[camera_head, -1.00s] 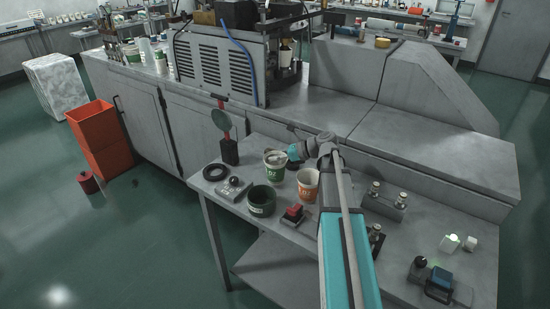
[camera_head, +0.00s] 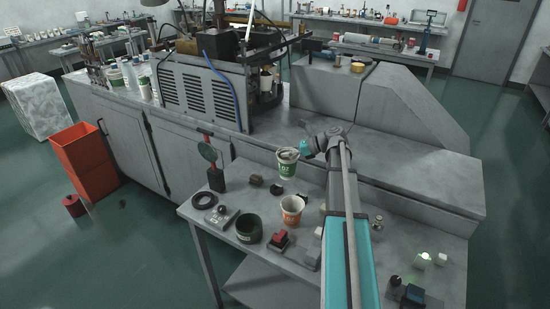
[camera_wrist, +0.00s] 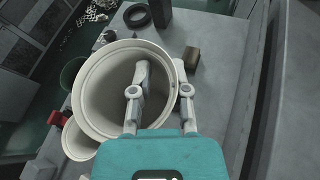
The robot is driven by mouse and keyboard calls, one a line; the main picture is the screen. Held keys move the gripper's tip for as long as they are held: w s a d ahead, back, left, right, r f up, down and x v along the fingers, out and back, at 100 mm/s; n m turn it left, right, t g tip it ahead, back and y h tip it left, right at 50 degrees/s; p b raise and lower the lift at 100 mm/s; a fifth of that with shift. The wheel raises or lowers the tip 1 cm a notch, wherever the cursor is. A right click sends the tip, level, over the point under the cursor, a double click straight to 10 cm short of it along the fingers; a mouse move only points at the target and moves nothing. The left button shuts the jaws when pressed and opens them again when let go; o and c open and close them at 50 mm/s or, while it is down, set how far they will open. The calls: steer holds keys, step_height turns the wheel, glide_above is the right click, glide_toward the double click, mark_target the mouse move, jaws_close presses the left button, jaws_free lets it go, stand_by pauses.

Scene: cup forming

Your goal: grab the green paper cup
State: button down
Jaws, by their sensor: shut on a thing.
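The green paper cup (camera_head: 286,166) is white at the rim with a green printed band. It hangs upright, or nearly so, above the grey table in the head view. My gripper (camera_head: 299,151) is at its right rim. In the wrist view the cup's pale inside (camera_wrist: 108,85) fills the left middle. One finger of my gripper (camera_wrist: 160,70) reaches inside the cup and the other lies outside, shut on the cup wall. The cup's underside is hidden in the wrist view.
An orange-and-white cup (camera_head: 292,210) stands below. A dark green container (camera_head: 249,228), a red-topped block (camera_head: 279,239) and a black ring (camera_head: 204,200) are on the table (camera_head: 240,190). A round-headed stand (camera_head: 212,165) is to the left, with small brown blocks (camera_head: 256,180) nearby.

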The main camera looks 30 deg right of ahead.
steer(key=shift+w+d+r+p, duration=0.1)
steer(key=shift+d+r+p, duration=0.15)
steer(key=shift+d, duration=0.4)
steer(key=shift+w+d+r+p, duration=0.1)
steer(key=shift+d+r, duration=0.2)
steer(key=shift+d, duration=0.35)
